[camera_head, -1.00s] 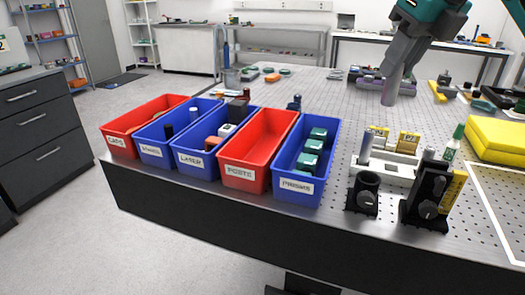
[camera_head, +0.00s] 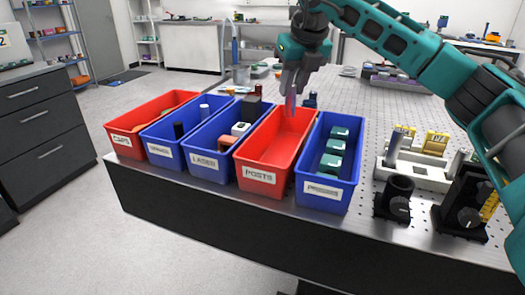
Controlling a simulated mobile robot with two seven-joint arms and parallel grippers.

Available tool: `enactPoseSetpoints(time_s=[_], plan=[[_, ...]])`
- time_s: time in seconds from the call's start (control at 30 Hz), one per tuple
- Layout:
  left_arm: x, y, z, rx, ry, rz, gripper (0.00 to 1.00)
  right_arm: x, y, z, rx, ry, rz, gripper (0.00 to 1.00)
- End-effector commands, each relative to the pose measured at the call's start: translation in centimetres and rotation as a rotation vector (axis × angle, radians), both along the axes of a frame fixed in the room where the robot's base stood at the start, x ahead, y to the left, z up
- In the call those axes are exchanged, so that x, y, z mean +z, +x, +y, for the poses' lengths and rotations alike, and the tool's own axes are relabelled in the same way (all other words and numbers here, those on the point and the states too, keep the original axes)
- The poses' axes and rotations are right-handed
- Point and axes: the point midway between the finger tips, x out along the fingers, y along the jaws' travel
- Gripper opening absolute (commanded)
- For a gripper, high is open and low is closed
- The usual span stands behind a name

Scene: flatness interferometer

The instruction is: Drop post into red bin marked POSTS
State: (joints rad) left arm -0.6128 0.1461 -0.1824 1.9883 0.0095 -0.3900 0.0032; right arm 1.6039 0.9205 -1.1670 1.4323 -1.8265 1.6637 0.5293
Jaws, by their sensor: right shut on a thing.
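The red bin marked POSTS (camera_head: 259,176) stands on the near edge of the table, between two blue bins. It looks empty where I can see inside. My right gripper (camera_head: 291,88) comes in from the upper right and is shut on a grey, slim post (camera_head: 291,103). The post hangs upright, over the far part of the red POSTS bin in the picture. I cannot tell its exact height above the bin. My left gripper is not in view.
To the right is a blue bin (camera_head: 323,196) with several green-topped blocks. To the left are a blue LASER bin (camera_head: 205,164), another blue bin (camera_head: 161,152) and a red CAPS bin (camera_head: 124,143). Black post holders (camera_head: 394,199) and a white rack (camera_head: 419,173) stand farther right.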

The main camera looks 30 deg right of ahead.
Motion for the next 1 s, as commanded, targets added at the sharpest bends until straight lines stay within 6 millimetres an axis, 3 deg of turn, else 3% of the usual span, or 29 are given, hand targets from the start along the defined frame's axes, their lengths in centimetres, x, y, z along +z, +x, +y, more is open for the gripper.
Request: enactPoseSetpoints(time_s=[0.5, 0.87, 0.9, 1.0], plan=[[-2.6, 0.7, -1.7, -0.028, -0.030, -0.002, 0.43, -5.3, 0.0, 0.0, -0.001, 0.000, -0.001, 0.00], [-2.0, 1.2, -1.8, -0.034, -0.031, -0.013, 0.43, -5.8, 0.0, 0.0, -0.001, 0.001, -0.002, 0.00], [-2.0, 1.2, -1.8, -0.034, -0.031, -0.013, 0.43, -5.8, 0.0, 0.0, -0.001, 0.000, -0.002, 0.27], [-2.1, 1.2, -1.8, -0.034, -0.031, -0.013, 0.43, -5.8, 0.0, 0.0, -0.001, 0.000, -0.001, 0.36]])
